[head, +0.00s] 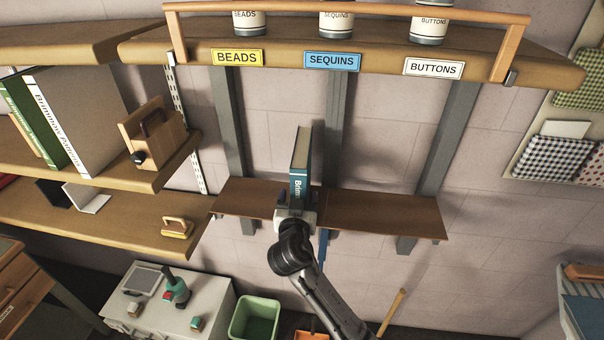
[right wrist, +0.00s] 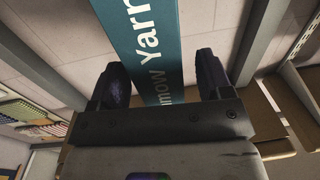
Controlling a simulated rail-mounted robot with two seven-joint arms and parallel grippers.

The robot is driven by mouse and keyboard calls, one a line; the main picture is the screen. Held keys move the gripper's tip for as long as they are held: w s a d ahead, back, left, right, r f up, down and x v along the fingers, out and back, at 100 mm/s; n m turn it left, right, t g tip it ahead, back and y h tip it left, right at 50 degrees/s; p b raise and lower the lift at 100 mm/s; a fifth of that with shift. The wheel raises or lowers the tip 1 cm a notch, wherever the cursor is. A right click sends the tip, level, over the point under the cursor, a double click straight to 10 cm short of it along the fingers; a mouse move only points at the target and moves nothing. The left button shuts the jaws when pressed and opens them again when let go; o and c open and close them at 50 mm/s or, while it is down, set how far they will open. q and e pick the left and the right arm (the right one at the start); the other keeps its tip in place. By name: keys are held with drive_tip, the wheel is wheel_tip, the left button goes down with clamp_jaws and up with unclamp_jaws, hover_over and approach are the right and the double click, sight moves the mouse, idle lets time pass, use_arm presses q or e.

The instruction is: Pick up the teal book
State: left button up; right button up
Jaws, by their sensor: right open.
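The teal book (head: 300,160) stands upright on a narrow brown wall shelf (head: 385,214), its spine facing me. My right gripper (head: 296,200) is at the lower part of the spine. In the right wrist view the book's teal spine (right wrist: 150,45), with white lettering, rises between the two dark fingers of my open right gripper (right wrist: 157,85). The fingers stand to either side of the spine with visible gaps. The wrist hides the book's foot in the head view. My left gripper is not in view.
An upper shelf (head: 490,62) with a wooden rail and labelled jars overhangs the book. Left shelves hold other books (head: 75,110) and a wooden box (head: 152,135). A green bin (head: 254,320) and a white cabinet (head: 180,312) are below. The brown shelf is bare on both sides of the book.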

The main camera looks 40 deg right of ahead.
drive_tip(key=shift+x, duration=1.3)
